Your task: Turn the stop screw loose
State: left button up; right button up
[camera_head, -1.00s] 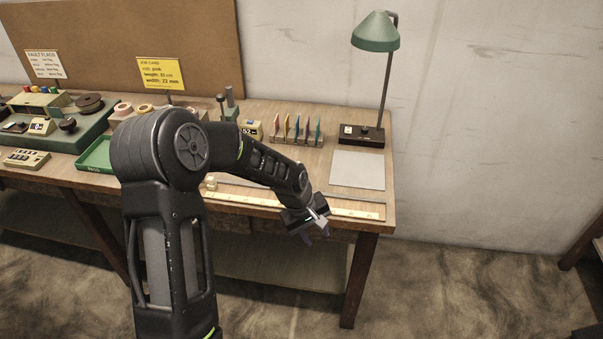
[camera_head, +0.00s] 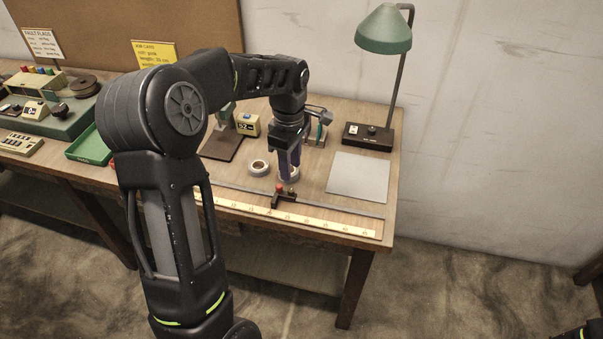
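The stop (camera_head: 284,199) is a small dark block on the metal rail (camera_head: 330,206) along the bench's front. Its small red screw knob (camera_head: 279,187) stands on top. My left arm reaches over from the left. My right gripper is not in view.
A cream ruler (camera_head: 320,223) runs along the rail. Another tape roll (camera_head: 258,167) lies left of the gripper. A grey mat (camera_head: 358,177) lies to the right, with a green lamp (camera_head: 384,30) behind. A green tray (camera_head: 88,145) is at the left.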

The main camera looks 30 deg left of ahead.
aim_at(291, 190)
pick_arm(q)
jog(key=shift+s+r, duration=0.1)
jog(key=shift+s, duration=0.1)
jog(key=shift+w+f+p, duration=0.1)
jog(key=shift+f+p, duration=0.65)
jog(key=shift+f, duration=3.2)
jog(key=shift+c, duration=0.4)
grip_shut()
